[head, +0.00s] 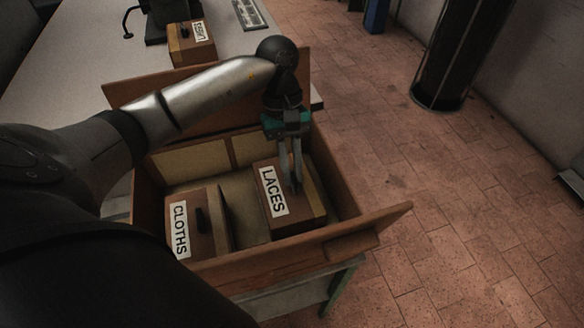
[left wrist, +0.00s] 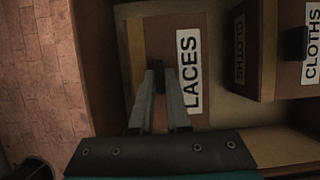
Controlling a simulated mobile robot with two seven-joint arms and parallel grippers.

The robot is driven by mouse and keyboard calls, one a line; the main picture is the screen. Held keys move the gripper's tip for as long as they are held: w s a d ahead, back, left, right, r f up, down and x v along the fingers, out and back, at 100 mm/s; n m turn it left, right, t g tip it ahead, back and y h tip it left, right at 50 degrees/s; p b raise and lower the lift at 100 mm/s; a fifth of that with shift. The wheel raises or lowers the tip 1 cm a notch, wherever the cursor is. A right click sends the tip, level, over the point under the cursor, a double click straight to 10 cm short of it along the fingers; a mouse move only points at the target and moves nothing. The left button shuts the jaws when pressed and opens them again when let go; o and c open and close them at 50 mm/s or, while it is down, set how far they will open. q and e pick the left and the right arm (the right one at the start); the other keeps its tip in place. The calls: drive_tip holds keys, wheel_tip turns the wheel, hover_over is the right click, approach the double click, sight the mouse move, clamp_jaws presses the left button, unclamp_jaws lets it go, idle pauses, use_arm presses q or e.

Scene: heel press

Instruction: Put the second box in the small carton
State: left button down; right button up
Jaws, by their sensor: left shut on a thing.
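The small carton (head: 345,230) stands open in the head view, with its flaps spread. Inside it are a brown box labelled LACES (head: 310,211) on the right and a brown box labelled CLOTHS (head: 181,206) on the left, with a gap between them. My left gripper (head: 296,188) reaches down into the carton and is shut on the dark knob on top of the LACES box. The left wrist view shows the fingers at that knob, with the LACES box (left wrist: 150,55) and the CLOTHS box (left wrist: 268,40) side by side. My right gripper is not in view.
A third brown box (head: 192,44) with a label sits on the pale table (head: 85,50) behind the carton, beside a dark machine. Tiled floor (head: 440,200) lies open to the right, with a black column (head: 455,60) farther back.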

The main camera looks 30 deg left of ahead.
use_arm(q)
drive_tip(key=shift+f+b, duration=0.25)
drive_tip(key=shift+b, duration=0.1)
drive_tip(key=c, duration=0.9)
unclamp_jaws()
drive_tip(key=shift+r, duration=0.15)
drive_tip(key=shift+r+p, duration=0.2)
drive_tip(key=shift+p, duration=0.2)
drive_tip(key=v, duration=1.2)
